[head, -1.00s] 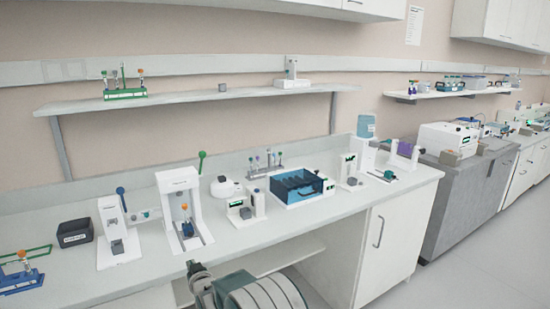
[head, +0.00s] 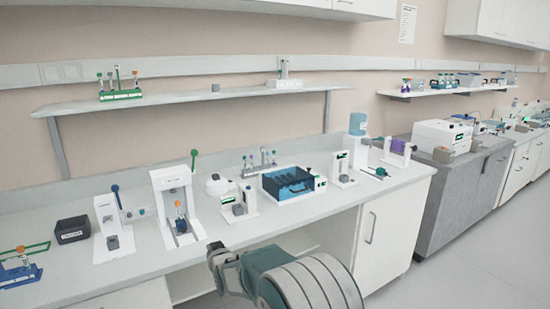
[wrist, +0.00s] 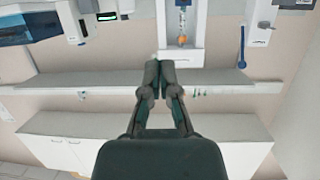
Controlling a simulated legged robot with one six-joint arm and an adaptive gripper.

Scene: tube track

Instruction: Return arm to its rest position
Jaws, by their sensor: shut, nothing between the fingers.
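My arm (head: 310,283) shows at the bottom of the head view, in front of the bench's front edge. My gripper (head: 218,262) is at its left end, below the white device with the orange-capped tube. In the wrist view my gripper (wrist: 159,72) has its two fingers together with nothing between them. The wrist view shows the room upside down, with the fingers pointing toward the bench devices. The fingertips appear clear of everything around them.
The bench (head: 130,268) carries a white track device (head: 171,185), a blue rack box (head: 289,190) and a black box (head: 72,230). A shelf (head: 170,98) holds a green tube rack (head: 120,96). Open floor (head: 440,270) lies at the right.

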